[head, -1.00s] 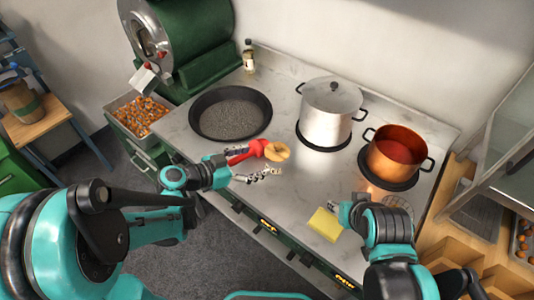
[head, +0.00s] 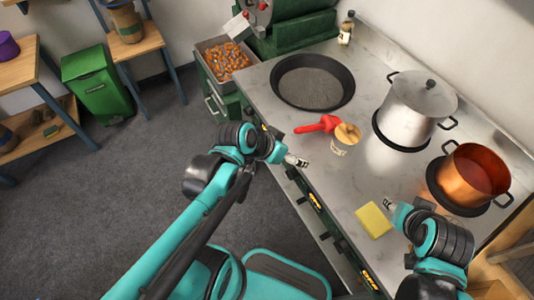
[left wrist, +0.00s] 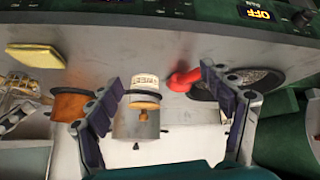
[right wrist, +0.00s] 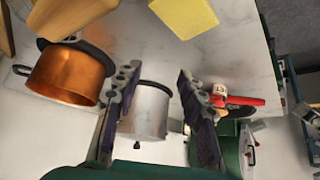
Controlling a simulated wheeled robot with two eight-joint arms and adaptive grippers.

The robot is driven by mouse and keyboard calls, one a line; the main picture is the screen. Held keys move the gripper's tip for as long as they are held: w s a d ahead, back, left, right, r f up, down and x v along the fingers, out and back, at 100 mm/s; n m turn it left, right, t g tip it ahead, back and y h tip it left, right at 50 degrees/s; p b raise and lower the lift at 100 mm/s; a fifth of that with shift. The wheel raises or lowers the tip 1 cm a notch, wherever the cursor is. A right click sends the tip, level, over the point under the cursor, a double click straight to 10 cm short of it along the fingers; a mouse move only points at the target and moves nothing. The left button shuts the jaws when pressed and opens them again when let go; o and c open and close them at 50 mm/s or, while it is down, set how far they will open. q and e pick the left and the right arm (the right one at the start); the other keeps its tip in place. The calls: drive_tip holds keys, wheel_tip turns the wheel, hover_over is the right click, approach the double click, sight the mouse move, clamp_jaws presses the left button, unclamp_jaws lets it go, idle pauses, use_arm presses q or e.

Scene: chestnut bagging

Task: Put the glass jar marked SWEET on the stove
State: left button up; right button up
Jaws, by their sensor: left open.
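A jar with a tan lid and a pale label (head: 339,149) stands upright on the stove top (head: 365,170), near its front edge and beside a red object (head: 322,125). The jar also shows in the left wrist view (left wrist: 145,83), between the fingers in the picture but beyond them; its lettering is too small to read surely. My left gripper (head: 297,161) is open and empty, at the front edge, left of the jar and apart from it. My right gripper (head: 389,203) is open with nothing between its fingers (right wrist: 155,85), above the stove near the yellow sponge.
A black pan (head: 312,82), a steel pot (head: 418,105) and a copper pot (head: 470,178) stand on the stove. A yellow sponge (head: 373,220) lies near the front edge. A chestnut bin (head: 226,60) is at the back left.

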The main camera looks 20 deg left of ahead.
use_arm(q)
drive_tip(key=s+a+r+n+y, duration=0.2)
drive_tip(key=s+a+n+y, duration=0.1)
drive_tip(key=s+a, duration=0.1)
drive_tip(key=shift+s+a+t+y, duration=0.3)
drive_tip(key=shift+s+a, duration=0.05)
drive_tip(key=shift+a, duration=0.1)
